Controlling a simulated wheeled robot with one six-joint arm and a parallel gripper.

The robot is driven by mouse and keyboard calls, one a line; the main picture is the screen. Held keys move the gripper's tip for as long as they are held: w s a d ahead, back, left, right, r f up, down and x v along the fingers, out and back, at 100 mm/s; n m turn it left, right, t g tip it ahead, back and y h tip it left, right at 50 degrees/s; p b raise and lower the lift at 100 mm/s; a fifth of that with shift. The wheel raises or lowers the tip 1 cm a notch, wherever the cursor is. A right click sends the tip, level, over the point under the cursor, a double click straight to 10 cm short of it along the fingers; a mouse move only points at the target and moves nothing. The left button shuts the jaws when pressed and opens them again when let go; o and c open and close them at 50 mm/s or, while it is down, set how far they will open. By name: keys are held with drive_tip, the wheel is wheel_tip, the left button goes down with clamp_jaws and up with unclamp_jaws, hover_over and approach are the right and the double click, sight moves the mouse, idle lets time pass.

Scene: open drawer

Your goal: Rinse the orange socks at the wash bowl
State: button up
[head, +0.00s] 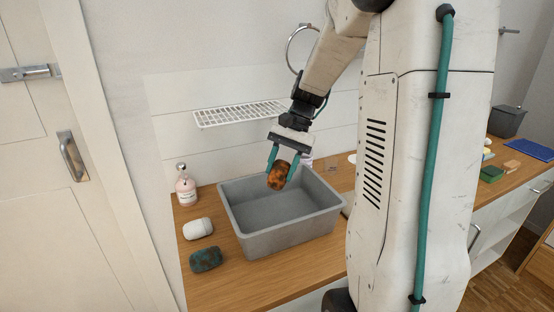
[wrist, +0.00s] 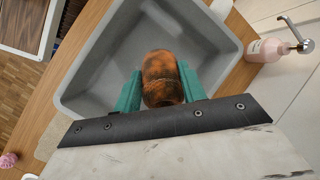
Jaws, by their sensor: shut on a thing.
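The orange socks (head: 278,175) are a rolled bundle with dark patches. My gripper (head: 285,160) is shut on them and holds them over the grey wash bowl (head: 293,238). In the wrist view the orange socks (wrist: 161,78) sit between the two teal fingers of my gripper (wrist: 158,88). The wash bowl (wrist: 83,95) lies beneath them there, and its visible floor looks plain grey. I cannot tell whether there is water in it.
A white rolled bundle (head: 198,229) and a dark teal, brown-patched bundle (head: 206,259) lie left of the bowl. A pink pump bottle (head: 186,188) stands behind them. A white wire rack (head: 240,114) is on the wall. Bare wood (head: 260,285) shows in front of the bowl.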

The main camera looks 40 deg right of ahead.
sight(275, 172)
drive_tip(key=shift+f, duration=5.15)
drive_tip(key=shift+r, duration=0.1)
drive_tip(key=shift+r, duration=6.6)
